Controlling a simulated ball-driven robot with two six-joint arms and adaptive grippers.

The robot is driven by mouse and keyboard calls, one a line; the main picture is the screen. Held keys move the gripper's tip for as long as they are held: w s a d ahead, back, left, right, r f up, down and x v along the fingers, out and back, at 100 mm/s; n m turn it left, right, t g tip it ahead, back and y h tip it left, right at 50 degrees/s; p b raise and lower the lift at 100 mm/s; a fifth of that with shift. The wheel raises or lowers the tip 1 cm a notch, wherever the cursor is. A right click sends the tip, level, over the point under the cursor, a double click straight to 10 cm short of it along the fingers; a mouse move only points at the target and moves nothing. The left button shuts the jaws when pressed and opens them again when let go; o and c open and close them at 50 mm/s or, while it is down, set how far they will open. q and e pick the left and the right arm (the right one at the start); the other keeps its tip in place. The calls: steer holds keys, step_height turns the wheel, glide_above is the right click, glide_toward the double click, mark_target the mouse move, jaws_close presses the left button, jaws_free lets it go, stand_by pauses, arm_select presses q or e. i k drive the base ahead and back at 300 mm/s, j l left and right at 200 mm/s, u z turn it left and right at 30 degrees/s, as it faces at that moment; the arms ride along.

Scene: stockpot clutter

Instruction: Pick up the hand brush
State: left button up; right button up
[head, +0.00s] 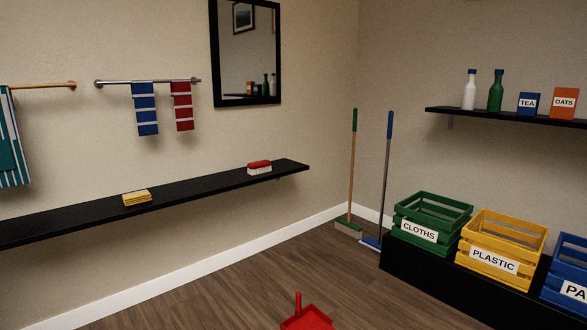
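The hand brush (259,167) has a red top and pale bristles. It lies bristles down near the right end of the black wall shelf (210,182) on the left wall. Neither of my grippers shows in the head view, so I cannot tell whether they are open or shut.
A yellow sponge-like block (137,198) lies left on the same shelf. Towels (145,108) hang above it. A red dustpan (306,318) is on the floor. A broom (351,180) and mop (385,180) lean in the corner. Crates (430,222) stand right.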

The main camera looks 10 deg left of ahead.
mark_target(263, 166)
steer(key=i+j+z, duration=0.55)
steer(key=j+z, duration=0.3)
steer(key=l, duration=0.1)
